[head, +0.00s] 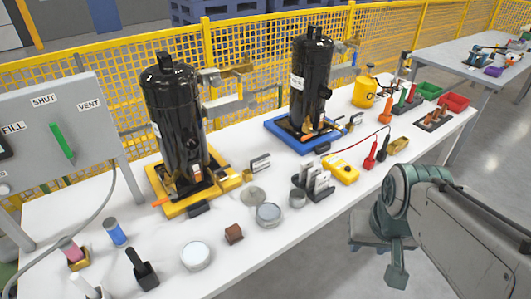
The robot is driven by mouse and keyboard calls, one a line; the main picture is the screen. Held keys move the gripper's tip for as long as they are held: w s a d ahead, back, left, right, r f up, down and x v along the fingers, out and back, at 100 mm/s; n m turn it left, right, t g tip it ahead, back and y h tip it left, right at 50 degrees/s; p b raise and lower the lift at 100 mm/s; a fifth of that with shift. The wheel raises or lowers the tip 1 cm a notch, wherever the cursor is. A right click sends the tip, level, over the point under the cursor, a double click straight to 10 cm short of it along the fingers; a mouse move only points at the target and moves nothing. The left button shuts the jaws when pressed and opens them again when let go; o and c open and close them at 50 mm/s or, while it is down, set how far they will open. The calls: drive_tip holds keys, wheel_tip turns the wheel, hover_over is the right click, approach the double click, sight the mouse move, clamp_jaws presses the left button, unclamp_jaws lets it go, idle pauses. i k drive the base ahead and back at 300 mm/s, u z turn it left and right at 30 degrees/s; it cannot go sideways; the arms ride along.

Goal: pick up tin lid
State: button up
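A thin flat grey disc, which looks like the tin lid (253,196), lies on the white workbench (225,281), right of the yellow base of the left black compressor. A round tin (268,214) with a pale top stands just in front of it, and a larger round tin (196,256) stands nearer the front edge. My gripper (396,262) hangs at the end of my arm, over the floor beyond the bench's front edge, well to the right of the disc. Its fingers are not clear enough to tell open from shut. I see nothing held in it.
Two tall black compressors (176,120) (311,75) stand behind the disc. A grey panel (52,125) stands at left.

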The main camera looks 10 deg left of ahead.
sight(253, 195)
drive_tip(key=i, duration=1.1)
drive_tip(key=u, duration=1.95)
